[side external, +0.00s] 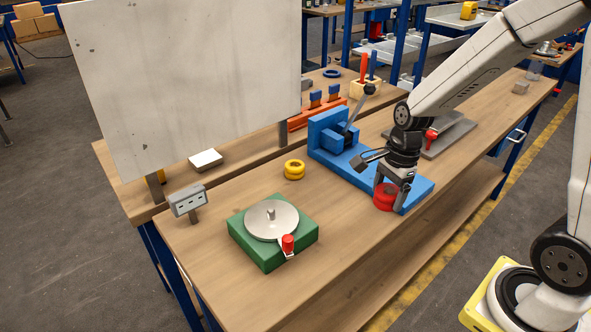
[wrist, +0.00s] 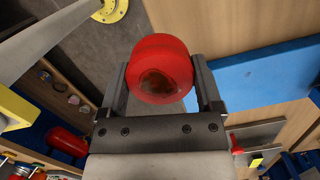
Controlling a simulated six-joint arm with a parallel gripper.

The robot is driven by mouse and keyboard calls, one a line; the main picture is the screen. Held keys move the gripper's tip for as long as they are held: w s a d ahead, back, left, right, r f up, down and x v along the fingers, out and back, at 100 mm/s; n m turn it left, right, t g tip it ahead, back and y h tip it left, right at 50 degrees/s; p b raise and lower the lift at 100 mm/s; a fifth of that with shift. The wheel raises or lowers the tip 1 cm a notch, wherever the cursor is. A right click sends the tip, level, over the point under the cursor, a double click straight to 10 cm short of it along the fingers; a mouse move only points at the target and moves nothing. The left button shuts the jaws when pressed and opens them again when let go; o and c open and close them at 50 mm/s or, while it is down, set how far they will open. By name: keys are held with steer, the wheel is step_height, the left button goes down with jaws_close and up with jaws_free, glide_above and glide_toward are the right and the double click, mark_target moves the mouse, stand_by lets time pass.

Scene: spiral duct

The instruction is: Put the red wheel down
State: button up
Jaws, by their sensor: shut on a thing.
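The red wheel (side external: 384,199) is a short, thick red cylinder between the fingers of my gripper (side external: 391,190). In the wrist view the red wheel (wrist: 160,50) fills the space between the two fingertips of my gripper (wrist: 163,88), with a dark recess facing the camera. My gripper is shut on it and points down. In the side view the wheel is at the near edge of the blue fixture's base (side external: 416,192). I cannot tell whether its underside touches anything. The fingers hide part of it.
A yellow wheel-like part (side external: 294,170) sits on the bench left of the blue fixture. A green block (side external: 250,247) with a metal disc (side external: 265,222) and red-knobbed lever (side external: 288,243) stands front left. A large pale panel (side external: 185,80) rises behind. Bare wood lies between green block and wheel.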

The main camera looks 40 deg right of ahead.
glide_above(358, 219)
steer(key=shift+s+d+f, duration=0.15)
steer(key=shift+f, duration=1.35)
steer(key=shift+s+d+f, duration=0.1)
steer(key=shift+s+f, duration=0.05)
steer(key=shift+f, duration=1.35)
steer(key=shift+w+f, duration=0.1)
steer(key=shift+w+f, duration=0.1)
steer(key=shift+f, duration=1.65)
steer(key=o, duration=1.3)
steer(key=shift+f, duration=0.15)
step_height(358, 219, up, 12)
steer(key=d, duration=0.1)
steer(key=shift+d, duration=0.25)
